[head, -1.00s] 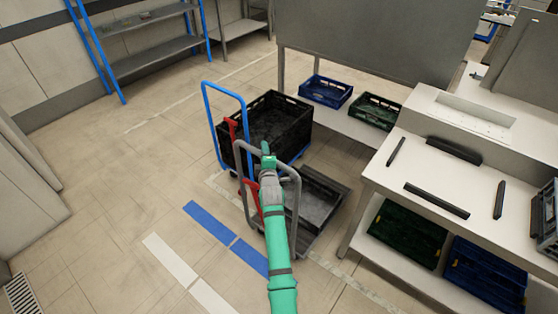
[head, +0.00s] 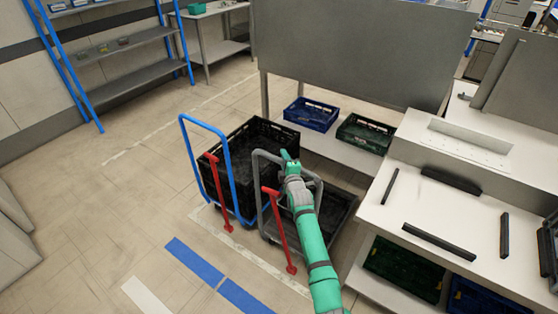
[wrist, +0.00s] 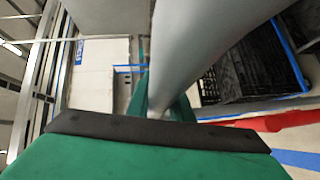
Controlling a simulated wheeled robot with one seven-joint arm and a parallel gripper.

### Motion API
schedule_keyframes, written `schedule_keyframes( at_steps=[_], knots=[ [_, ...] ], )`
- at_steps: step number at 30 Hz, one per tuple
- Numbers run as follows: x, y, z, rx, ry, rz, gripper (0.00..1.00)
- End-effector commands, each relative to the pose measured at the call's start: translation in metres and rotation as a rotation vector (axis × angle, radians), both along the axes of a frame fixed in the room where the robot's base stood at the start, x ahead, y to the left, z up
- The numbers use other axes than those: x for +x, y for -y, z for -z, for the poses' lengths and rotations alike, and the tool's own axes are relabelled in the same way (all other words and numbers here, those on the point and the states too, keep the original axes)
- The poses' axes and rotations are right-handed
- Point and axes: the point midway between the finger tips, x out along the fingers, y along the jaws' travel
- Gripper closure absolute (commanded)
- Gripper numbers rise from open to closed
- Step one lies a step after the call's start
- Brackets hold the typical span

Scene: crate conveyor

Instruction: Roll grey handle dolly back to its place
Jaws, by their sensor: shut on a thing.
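The grey handle dolly has an upright grey tube handle (head: 262,205) and carries a low dark crate (head: 338,208). It stands right of the blue handle dolly (head: 186,150), close beside it, and left of the bench. My gripper (head: 289,164) is shut on the top bar of the grey handle. In the wrist view the grey tube (wrist: 195,50) runs large past the green gripper (wrist: 155,112). My arm hides part of the handle and crate. A red lever (head: 277,230) stands at the grey handle's near side.
The blue handle dolly carries a large black crate (head: 250,138). The white bench (head: 375,215) bounds the right side, with crates on its lower shelf. Blue floor strips (head: 195,262) and a pale line lie in front. Open floor (head: 90,230) is at the left.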

Motion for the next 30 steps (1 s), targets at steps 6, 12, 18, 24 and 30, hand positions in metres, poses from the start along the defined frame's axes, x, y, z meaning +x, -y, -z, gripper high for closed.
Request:
schedule_keyframes(
  at_steps=[6,12,18,24,30],
  knots=[
    [0.002,0.002,0.001,0.000,-0.001,-0.006,1.00],
    [0.002,0.006,0.001,-0.001,0.000,-0.003,1.00],
    [0.002,0.008,0.000,-0.001,0.000,0.000,0.69],
    [0.002,0.011,0.000,0.000,0.001,0.003,0.62],
    [-0.001,0.011,0.000,0.000,0.001,0.003,0.62]
  ],
)
